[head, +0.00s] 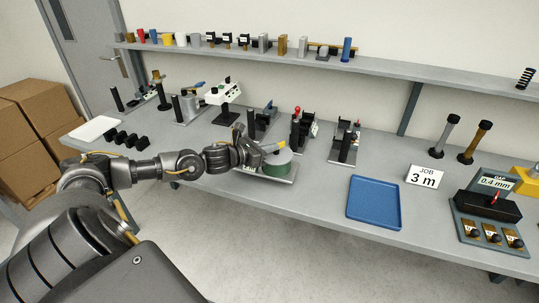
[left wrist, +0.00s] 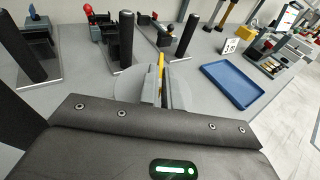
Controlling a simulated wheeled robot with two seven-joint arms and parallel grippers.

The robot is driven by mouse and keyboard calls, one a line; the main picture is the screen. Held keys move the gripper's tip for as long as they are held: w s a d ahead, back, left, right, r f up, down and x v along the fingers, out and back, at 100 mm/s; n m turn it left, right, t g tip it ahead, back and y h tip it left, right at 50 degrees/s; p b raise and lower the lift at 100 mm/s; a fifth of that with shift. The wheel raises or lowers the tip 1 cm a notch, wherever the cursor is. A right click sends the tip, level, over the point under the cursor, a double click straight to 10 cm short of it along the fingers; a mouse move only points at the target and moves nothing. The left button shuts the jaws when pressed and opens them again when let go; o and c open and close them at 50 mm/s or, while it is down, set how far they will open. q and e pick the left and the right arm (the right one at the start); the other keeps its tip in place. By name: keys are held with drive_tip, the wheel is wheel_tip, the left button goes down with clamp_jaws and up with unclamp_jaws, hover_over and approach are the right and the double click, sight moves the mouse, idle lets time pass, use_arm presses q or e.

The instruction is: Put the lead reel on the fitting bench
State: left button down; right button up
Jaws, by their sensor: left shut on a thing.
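The lead reel (head: 278,166) is a green drum with a pale grey top, low over or on a grey plate (head: 285,179) at the bench's front edge. In the left wrist view its pale round top (left wrist: 128,88) shows just beyond the wrist. My left gripper (head: 262,150) is shut on the reel from above, with a yellow strip showing beside the fingers. The exact grip is partly hidden by the fingers. I cannot tell whether the reel touches the plate. The long grey bench (head: 320,178) carries several fixtures. My right gripper is not in view.
A blue tray (head: 374,202) and a "JOB 3 m" card (head: 425,176) stand to the right, with a 0.4 mm gauge unit (head: 490,206) beyond. Upright black-post fixtures (head: 346,144) stand close behind the reel. A shelf (head: 270,61) runs along the wall. Bare bench lies between plate and tray.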

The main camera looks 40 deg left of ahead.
sight(271, 155)
use_arm(q)
drive_tip(key=shift+w+a+f, duration=0.1)
drive_tip(key=shift+a+f, duration=0.15)
drive_tip(key=shift+f, duration=0.05)
wheel_tip(271, 155, down, 3)
drive_tip(key=shift+r+p, duration=0.2)
drive_tip(key=shift+p, duration=0.65)
drive_tip(key=shift+f, duration=0.15)
drive_tip(key=c, duration=2)
unclamp_jaws()
drive_tip(key=shift+f, duration=0.15)
drive_tip(key=o, duration=0.4)
